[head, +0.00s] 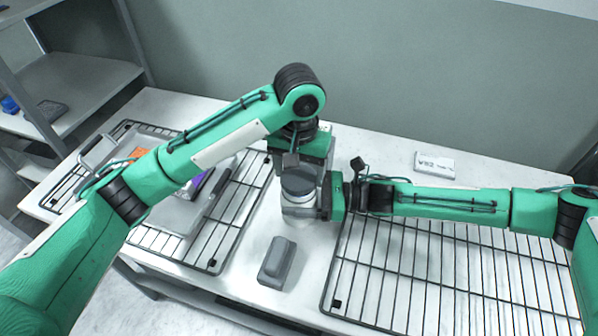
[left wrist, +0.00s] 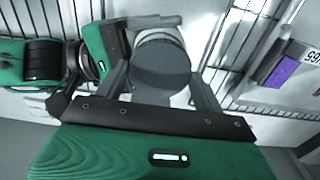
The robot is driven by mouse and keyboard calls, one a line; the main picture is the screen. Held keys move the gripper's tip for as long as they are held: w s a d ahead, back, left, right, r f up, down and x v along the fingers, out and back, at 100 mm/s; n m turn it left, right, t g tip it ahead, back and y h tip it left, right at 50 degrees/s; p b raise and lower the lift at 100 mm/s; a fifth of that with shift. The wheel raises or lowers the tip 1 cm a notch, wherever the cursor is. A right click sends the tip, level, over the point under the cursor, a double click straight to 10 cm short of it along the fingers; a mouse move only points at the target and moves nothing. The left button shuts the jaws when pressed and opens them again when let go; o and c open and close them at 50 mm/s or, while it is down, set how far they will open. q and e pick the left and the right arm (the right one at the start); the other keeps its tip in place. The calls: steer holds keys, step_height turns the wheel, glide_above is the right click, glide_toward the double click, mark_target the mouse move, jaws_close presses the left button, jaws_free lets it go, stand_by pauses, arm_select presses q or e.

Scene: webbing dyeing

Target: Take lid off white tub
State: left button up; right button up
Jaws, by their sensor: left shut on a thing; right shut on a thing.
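The white tub (head: 302,215) stands upright on the white table between two wire racks. Its round dark grey lid (head: 298,182) is at the tub's top; I cannot tell whether a gap lies between them. My left gripper (head: 299,174) comes down from behind and is shut on the lid. In the left wrist view the lid (left wrist: 161,70) sits between the two fingers of this gripper (left wrist: 163,85). My right gripper (head: 318,206) reaches in from the right and is shut on the tub's body. The lid and fingers hide part of the tub.
A grey block (head: 277,262) lies in front of the tub. A wire rack (head: 440,275) lies to the right, another (head: 235,235) to the left with a grey tray (head: 165,213) on it. Grey shelves (head: 80,80) stand left.

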mark_target(299, 177)
arm_select(q)
steer(key=shift+r, duration=0.1)
steer(key=shift+r, duration=2)
arm_select(e)
steer(key=o, duration=1.9)
steer(key=shift+o, duration=0.2)
